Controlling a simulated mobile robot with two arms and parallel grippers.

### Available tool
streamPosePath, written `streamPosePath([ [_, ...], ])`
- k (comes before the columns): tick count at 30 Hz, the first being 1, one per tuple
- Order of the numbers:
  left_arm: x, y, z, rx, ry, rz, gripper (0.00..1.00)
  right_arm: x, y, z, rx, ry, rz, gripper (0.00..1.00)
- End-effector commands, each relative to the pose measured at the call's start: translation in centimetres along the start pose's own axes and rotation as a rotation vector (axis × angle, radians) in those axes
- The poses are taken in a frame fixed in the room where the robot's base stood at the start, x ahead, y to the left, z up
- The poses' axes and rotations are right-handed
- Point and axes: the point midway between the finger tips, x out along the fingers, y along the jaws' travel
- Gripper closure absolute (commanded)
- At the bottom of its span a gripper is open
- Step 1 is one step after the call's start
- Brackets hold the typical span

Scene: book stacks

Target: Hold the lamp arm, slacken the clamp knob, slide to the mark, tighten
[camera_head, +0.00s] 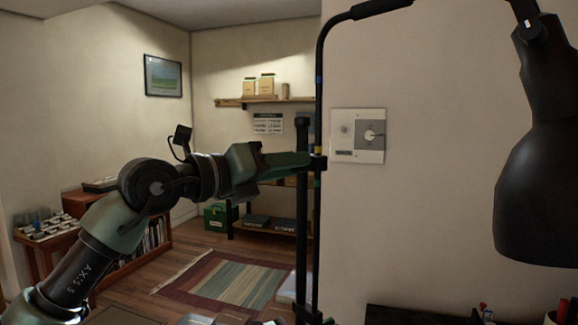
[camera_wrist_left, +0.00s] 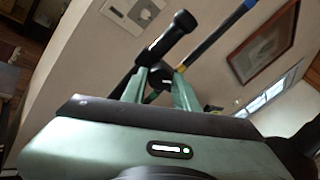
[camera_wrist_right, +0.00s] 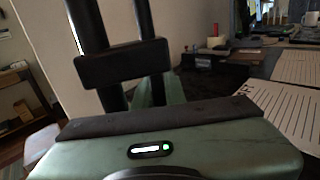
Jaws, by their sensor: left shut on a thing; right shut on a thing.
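In the right wrist view a black clamp block (camera_wrist_right: 123,64) spans two uprights. My right gripper (camera_wrist_right: 155,92) is shut just behind this block, at the clamp knob, which the block mostly hides.
The black lamp shade (camera_head: 540,195) hangs at the right. A wall plate with a dial (camera_head: 358,135) is behind the lamp arm. Ruled sheets (camera_wrist_right: 285,110) lie on the desk to the right. A striped rug (camera_head: 230,282) lies on the floor beyond.

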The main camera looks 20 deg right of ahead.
Motion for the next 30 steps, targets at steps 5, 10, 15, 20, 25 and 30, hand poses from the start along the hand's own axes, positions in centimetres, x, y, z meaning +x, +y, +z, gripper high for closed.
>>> streamPosePath([
  [5,-0.01,0.01,-0.04,-0.168,0.002,0.001,1.00,0.10,0.12,0.30,0.005,-0.004,0.002,1.00],
  [10,-0.01,0.01,-0.04,-0.327,0.002,0.001,1.00,0.10,0.12,0.29,0.005,-0.004,0.002,1.00],
  [15,-0.01,0.01,-0.05,-0.470,0.002,0.001,1.00,0.10,0.12,0.29,0.005,-0.004,0.002,1.00],
  [20,0.00,0.03,-0.06,-0.578,0.002,0.002,1.00,0.11,0.11,0.28,0.005,-0.004,0.002,1.00],
  [25,-0.01,0.04,-0.06,-0.660,0.002,0.003,1.00,0.11,0.11,0.28,0.005,-0.004,0.002,1.00],
  [30,-0.01,0.06,-0.06,-0.707,0.002,0.003,1.00,0.11,0.10,0.28,0.005,-0.004,0.002,1.00],
])
